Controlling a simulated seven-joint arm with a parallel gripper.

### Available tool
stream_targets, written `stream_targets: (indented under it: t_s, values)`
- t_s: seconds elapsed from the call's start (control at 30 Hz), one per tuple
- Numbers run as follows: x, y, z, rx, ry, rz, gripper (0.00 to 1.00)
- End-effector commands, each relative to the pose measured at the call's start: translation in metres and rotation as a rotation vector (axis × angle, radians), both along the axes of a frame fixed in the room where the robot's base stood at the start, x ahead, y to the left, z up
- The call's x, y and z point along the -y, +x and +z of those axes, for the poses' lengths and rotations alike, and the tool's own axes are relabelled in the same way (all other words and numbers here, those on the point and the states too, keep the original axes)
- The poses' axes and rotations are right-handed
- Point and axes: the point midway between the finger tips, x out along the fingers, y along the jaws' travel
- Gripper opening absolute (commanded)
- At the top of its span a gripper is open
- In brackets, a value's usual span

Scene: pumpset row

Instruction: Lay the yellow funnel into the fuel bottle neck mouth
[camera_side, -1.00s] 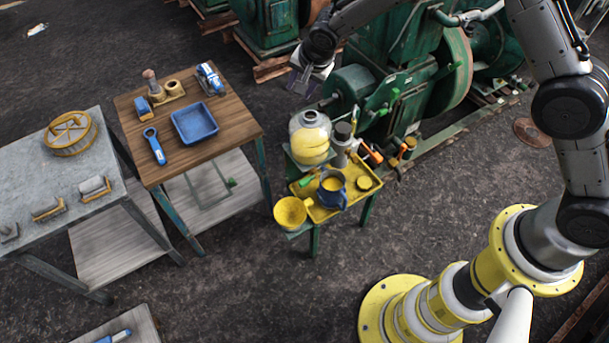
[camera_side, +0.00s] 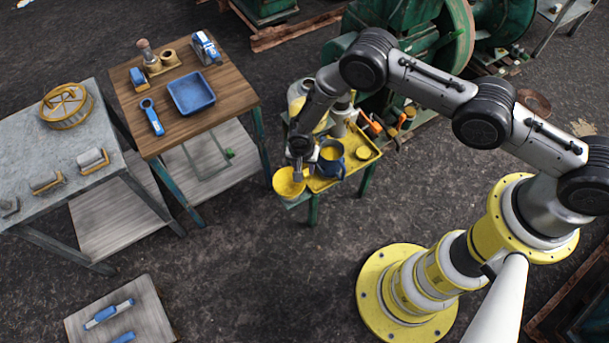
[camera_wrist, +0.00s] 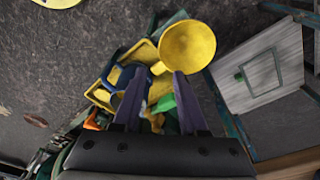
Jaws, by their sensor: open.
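The yellow funnel (camera_side: 287,184) sits at the front left corner of the small green stand, wide side up. In the wrist view the funnel (camera_wrist: 187,46) lies just beyond the fingertips, nearer the right finger. My gripper (camera_side: 298,178) is low at the funnel's rim; in the wrist view its jaws (camera_wrist: 160,76) are apart with nothing held between them. I cannot tell whether a finger touches the funnel. The pale fuel bottle with yellow contents (camera_side: 298,93) stands at the back of the stand, mostly behind my arm. Its neck mouth is hidden.
A blue mug (camera_side: 331,166) stands on the yellow tray (camera_side: 352,168), close right of my gripper. Orange-handled tools (camera_side: 371,124) lie behind the tray. Green machinery fills the back. The wooden table with a blue tray (camera_side: 191,93) is to the left; open floor lies in front.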

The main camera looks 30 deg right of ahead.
Motion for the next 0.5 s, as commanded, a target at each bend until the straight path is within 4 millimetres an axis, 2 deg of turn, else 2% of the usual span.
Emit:
stream_targets:
  t_s: [0.1, 0.5]
  values:
    - [0.003, 0.002, -0.022, -0.001, -0.001, -0.001, 0.42]
    - [0.009, 0.009, -0.081, 0.002, 0.001, -0.001, 0.42]
